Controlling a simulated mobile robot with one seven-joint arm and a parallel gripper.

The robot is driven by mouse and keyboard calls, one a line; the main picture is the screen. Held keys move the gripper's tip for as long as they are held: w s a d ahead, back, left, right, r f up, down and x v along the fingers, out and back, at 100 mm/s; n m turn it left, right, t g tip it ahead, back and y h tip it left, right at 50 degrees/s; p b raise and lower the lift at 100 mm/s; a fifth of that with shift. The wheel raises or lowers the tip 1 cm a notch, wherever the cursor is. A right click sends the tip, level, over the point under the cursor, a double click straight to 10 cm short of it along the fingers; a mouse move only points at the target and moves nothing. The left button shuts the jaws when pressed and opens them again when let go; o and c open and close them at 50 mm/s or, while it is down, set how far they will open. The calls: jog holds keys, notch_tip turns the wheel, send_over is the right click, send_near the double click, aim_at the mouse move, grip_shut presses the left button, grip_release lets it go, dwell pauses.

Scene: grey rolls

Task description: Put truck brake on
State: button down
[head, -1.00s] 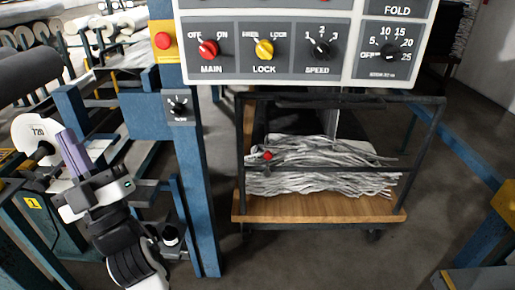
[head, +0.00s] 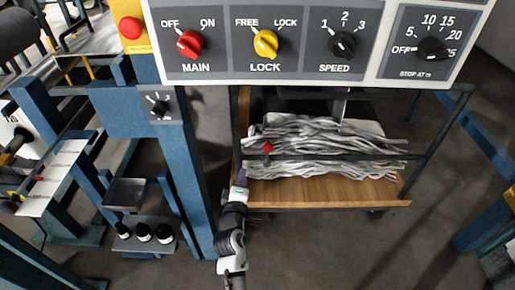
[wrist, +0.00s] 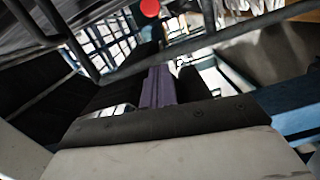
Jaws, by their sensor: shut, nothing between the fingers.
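The truck is a dark-framed cart with a wooden deck (head: 330,190), carrying a heap of grey strips. A red ball knob (head: 267,147), which looks like the brake handle, sits at the truck's left front part; its stem is hard to make out. The knob also shows at the top edge of the wrist view (wrist: 150,8). My gripper (head: 241,177), with purple fingers, is shut and empty. It is at the truck's left front corner, below and left of the knob and apart from it. In the wrist view the shut fingers (wrist: 158,88) point up the picture.
A control panel (head: 300,75) with several knobs hangs above the truck. A blue post (head: 182,160) with a small black dial stands just left of my arm. Metal trays with black-capped items (head: 145,233) are further left. Floor right of the truck is clear.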

jog(key=shift+r, duration=0.1)
jog(key=w+d+p, duration=0.4)
jog(key=w, duration=0.6)
jog(key=shift+w+d+f, duration=0.25)
jog(key=shift+d+f, duration=0.15)
jog(key=shift+p, duration=0.4)
